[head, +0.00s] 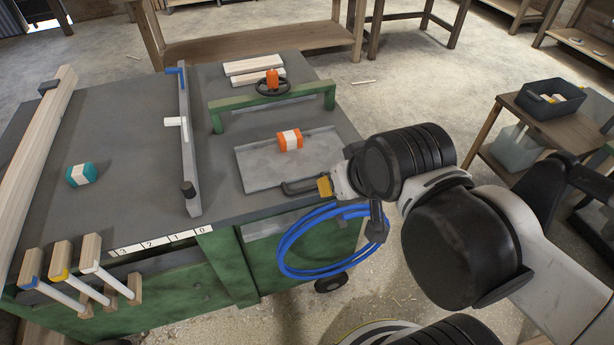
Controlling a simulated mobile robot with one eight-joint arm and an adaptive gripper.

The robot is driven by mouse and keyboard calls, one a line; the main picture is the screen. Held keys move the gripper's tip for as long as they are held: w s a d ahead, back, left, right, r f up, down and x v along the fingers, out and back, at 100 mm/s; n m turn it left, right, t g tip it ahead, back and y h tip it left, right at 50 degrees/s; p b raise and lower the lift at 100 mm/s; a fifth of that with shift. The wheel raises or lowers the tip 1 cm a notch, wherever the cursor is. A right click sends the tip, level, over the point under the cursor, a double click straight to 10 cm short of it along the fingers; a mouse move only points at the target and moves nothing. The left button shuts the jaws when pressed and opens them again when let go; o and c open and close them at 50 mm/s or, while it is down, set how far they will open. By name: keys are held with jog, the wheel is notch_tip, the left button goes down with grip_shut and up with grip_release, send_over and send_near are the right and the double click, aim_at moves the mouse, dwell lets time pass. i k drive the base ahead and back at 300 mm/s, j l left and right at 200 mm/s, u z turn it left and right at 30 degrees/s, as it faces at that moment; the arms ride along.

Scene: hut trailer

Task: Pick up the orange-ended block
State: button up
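The orange-ended block (290,140) has a pale middle and orange ends. It lies on a flat grey metal plate (262,172) on the right part of the green machine's top. My arm reaches in from the right. What looks like my gripper (300,188) is at the plate's front right edge, below and apart from the block in the picture. It is small and partly hidden by my arm, so I cannot tell whether its fingers are open or shut. Nothing is seen held in it.
A green bridge with a handwheel and orange knob (272,80) stands behind the block. A fence bar (188,140) is to its left. A teal-ended block (82,174) lies farther left. A blue hose (290,250) hangs in front. A dark bin (550,98) sits on the right bench.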

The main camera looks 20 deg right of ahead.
aim_at(287, 141)
jog(key=i+z, duration=0.45)
jog(key=i+j+z, duration=0.2)
jog(key=i+z, duration=0.2)
jog(key=k, duration=0.05)
